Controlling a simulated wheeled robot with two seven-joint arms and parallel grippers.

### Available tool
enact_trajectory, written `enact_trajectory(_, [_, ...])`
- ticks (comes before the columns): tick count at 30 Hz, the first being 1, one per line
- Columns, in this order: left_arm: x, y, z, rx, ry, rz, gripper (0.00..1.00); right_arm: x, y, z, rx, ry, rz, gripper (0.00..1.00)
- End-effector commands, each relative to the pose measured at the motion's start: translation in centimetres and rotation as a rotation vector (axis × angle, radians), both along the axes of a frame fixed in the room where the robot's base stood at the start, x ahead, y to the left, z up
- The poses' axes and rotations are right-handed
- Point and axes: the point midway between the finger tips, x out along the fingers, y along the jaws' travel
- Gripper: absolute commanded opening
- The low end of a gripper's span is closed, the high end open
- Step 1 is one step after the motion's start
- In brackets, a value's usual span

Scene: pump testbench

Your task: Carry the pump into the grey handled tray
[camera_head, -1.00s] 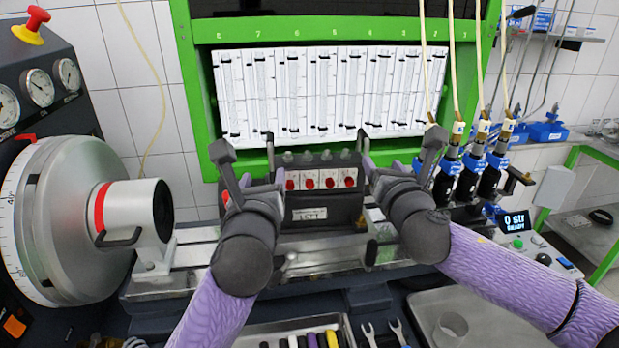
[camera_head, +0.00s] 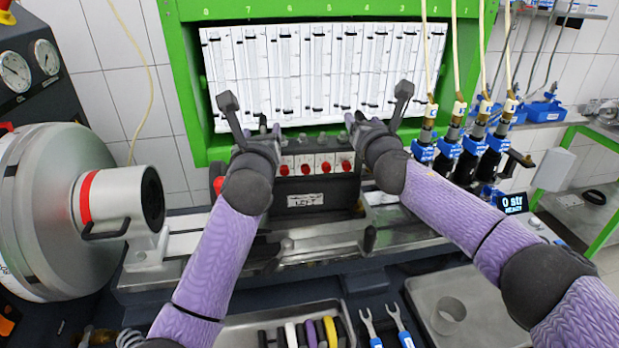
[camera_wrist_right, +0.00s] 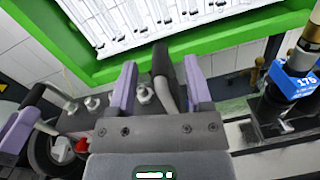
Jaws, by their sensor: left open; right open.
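The pump (camera_head: 318,186) is a dark block with a row of red knobs and a white label on its front. It sits on the bench rail below the green-framed gauge panel. My left gripper (camera_head: 252,116) is open at the pump's upper left. My right gripper (camera_head: 377,104) is open at its upper right.
A large round motor-like unit (camera_head: 60,205) stands at left. Blue-collared injectors (camera_head: 468,158) with hoses stand right of the pump. A metal ring (camera_head: 448,314) is in the grey tray. A tool tray (camera_head: 240,335) and two fork wrenches (camera_head: 385,325) lie in front.

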Motion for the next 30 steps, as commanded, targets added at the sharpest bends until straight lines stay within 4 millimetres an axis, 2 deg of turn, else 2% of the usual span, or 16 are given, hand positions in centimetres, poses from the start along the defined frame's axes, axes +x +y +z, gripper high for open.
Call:
enact_trajectory(6, [1.6, 0.0, 0.0, 0.001, 0.0, -0.001, 0.65, 1.5, 0.2, -0.1, 0.0, 0.002, -0.002, 0.64])
enact_trajectory(17, [1.8, 0.0, 0.0, 0.001, 0.001, -0.001, 0.63, 1.8, 0.2, -0.1, -0.002, 0.005, 0.0, 0.62])
enact_trajectory(24, [1.8, 0.0, 0.0, 0.001, 0.001, -0.001, 0.12, 1.7, 0.2, -0.1, -0.002, 0.005, -0.001, 0.11])
enact_trajectory(26, [1.8, 0.0, 0.0, 0.001, 0.001, -0.001, 0.0, 1.7, 0.2, -0.1, -0.002, 0.005, -0.001, 0.0])
enact_trajectory(30, [1.8, 0.0, 0.0, 0.001, 0.001, -0.001, 0.0, 1.7, 0.2, -0.2, -0.002, 0.005, -0.001, 0.0])
